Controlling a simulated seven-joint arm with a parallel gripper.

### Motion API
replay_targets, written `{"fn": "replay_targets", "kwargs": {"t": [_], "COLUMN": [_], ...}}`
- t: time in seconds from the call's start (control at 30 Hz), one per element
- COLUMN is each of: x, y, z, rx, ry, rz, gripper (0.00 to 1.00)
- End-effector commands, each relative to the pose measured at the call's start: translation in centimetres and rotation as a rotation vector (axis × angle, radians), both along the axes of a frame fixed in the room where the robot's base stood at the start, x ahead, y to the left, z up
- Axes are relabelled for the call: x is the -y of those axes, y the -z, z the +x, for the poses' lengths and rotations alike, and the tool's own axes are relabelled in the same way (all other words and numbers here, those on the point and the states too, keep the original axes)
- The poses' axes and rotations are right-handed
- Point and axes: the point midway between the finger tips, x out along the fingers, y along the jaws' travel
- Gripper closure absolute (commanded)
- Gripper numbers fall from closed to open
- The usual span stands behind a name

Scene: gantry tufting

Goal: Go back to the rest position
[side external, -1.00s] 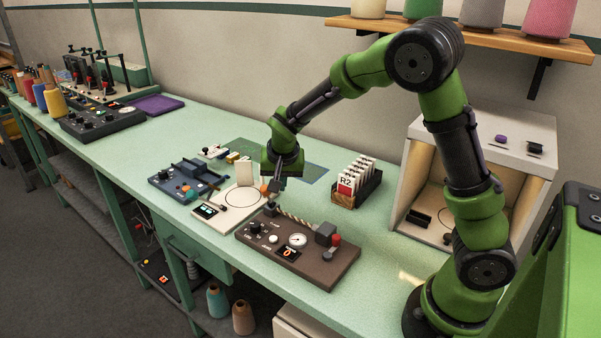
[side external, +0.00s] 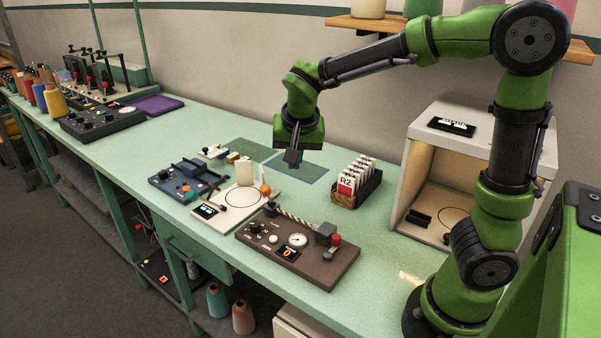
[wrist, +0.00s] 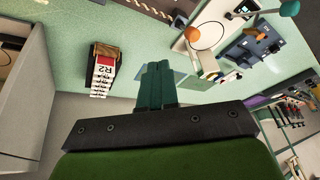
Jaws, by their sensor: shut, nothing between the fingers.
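My gripper (side external: 292,157) is shut and empty in the side external view. The gripper is apart from everything on the bench.
A card box labelled R2 (side external: 347,196) stands right of the gripper. A brown device with a dial (side external: 318,273), a white plate with a circle (side external: 220,219) and a blue device (side external: 170,181) lie in front. A white open booth (side external: 406,170) stands at right.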

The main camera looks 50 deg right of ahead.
Motion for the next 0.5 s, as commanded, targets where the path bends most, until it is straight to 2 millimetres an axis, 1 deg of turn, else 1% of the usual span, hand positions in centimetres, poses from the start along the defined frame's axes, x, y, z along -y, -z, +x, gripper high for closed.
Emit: {"fn": "replay_targets", "kwargs": {"t": [0.27,0.37,0.43,0.5], "x": [0.0,0.0,-0.5,-1.7], "y": [0.0,0.0,0.5,1.1], "z": [0.0,0.0,-0.3,-1.3], "rx": [-0.001,-0.008,-0.032,-0.059], "ry": [-0.002,-0.035,-0.087,-0.172], "rz": [-0.001,-0.009,-0.007,0.018], "gripper": [1.0,1.0,1.0,1.0]}}
